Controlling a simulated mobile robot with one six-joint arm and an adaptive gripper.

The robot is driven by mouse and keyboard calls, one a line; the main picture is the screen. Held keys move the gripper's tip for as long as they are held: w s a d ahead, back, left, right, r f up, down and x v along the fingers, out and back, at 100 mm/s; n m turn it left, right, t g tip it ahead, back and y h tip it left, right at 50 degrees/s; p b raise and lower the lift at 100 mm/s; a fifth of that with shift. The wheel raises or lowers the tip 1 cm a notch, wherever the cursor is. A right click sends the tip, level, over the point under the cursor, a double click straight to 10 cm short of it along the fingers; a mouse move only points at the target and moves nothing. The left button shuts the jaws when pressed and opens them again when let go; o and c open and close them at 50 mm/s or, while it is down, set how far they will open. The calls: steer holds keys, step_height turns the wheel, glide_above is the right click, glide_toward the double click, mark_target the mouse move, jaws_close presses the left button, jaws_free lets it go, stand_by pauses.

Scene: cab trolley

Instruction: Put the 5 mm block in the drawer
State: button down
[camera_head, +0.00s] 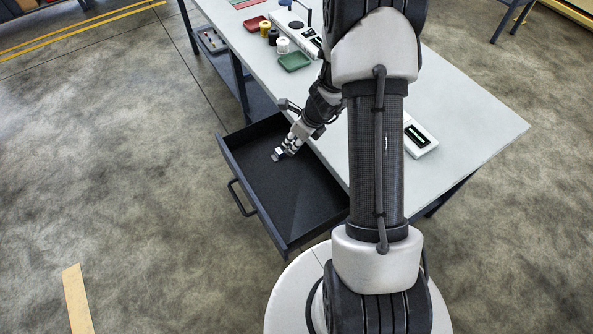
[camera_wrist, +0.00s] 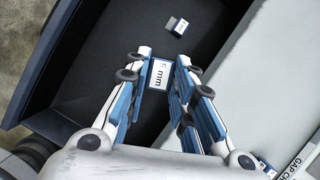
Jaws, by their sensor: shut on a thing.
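My gripper (camera_head: 283,151) reaches down into the open drawer (camera_head: 311,221), near its back left part in the head view. In the wrist view my gripper (camera_wrist: 159,83) is shut on a small white block (camera_wrist: 160,74) printed with "mm"; the digit is hard to read. The held block is between the fingertips, over the dark drawer floor; I cannot tell whether it touches the floor. A second small block (camera_wrist: 178,26), white and grey, lies on the drawer floor beyond the fingertips. Its label cannot be read.
The grey table (camera_head: 462,110) stands above the drawer. A white labelled device (camera_head: 420,136) lies on it at the right. A green tray (camera_head: 294,61), a red tray (camera_head: 257,23) and small pots (camera_head: 282,45) stand toward the back. The drawer's middle and front are clear.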

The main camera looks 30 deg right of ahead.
step_height(320, 180, down, 14)
steer(key=b, duration=0.7)
steer(key=shift+f+b, duration=0.4)
steer(key=shift+b, duration=0.25)
steer(key=shift+f, duration=0.15)
steer(key=c, duration=1.4)
jaws_free()
steer(key=shift+o, duration=0.2)
